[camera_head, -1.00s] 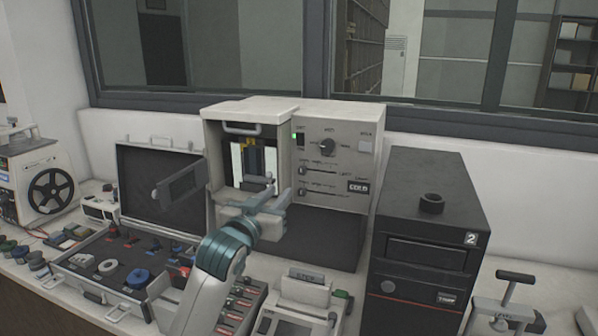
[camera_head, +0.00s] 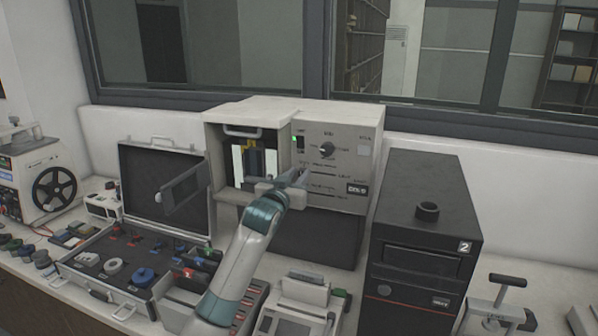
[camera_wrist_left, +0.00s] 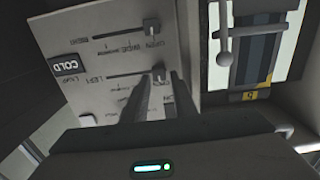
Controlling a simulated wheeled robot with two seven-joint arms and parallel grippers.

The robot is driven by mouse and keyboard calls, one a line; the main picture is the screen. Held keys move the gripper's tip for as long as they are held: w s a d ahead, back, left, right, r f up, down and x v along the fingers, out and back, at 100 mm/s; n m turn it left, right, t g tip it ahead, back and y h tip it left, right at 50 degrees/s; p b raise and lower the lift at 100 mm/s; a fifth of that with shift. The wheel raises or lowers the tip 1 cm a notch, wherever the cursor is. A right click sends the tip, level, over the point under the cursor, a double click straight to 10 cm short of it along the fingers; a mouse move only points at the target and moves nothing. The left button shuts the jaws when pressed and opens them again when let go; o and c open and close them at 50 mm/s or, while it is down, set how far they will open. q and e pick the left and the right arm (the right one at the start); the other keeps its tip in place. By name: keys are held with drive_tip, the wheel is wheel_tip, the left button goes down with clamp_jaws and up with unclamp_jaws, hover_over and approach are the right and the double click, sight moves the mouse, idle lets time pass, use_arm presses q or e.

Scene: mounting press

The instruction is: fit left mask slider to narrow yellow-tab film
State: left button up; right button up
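The left mask slider (camera_wrist_left: 159,74) is a small knob on the track marked LEFT on the press's front panel. In the wrist view it lies between the fingertips of my left gripper (camera_wrist_left: 159,79), with a small gap seen around it. In the head view my left gripper (camera_head: 292,180) is at the panel's left side and hides the knob. The film (camera_wrist_left: 258,52) is a dark strip in the bright opening, with a yellow tab (camera_wrist_left: 250,96); the tab also shows in the head view (camera_head: 249,146). My right gripper is out of view.
The right slider (camera_wrist_left: 152,27) is on the parallel track close by. A lever (camera_wrist_left: 225,50) stands before the opening. The open door (camera_head: 185,190) juts out left of the press. A black tower (camera_head: 430,235) stands to the right, an open case (camera_head: 125,275) to the left.

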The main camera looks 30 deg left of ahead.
use_arm(q)
drive_tip(key=shift+w, duration=0.35)
clamp_jaws()
drive_tip(key=d, duration=0.2)
drive_tip(key=w+d, duration=0.1)
drive_tip(key=d, duration=0.2)
drive_tip(key=w+d+p, duration=0.1)
drive_tip(key=d, duration=0.1)
drive_tip(key=shift+d, duration=0.4)
drive_tip(key=shift+s, duration=0.1)
drive_tip(key=shift+a, duration=0.1)
unclamp_jaws()
drive_tip(key=shift+s, duration=0.1)
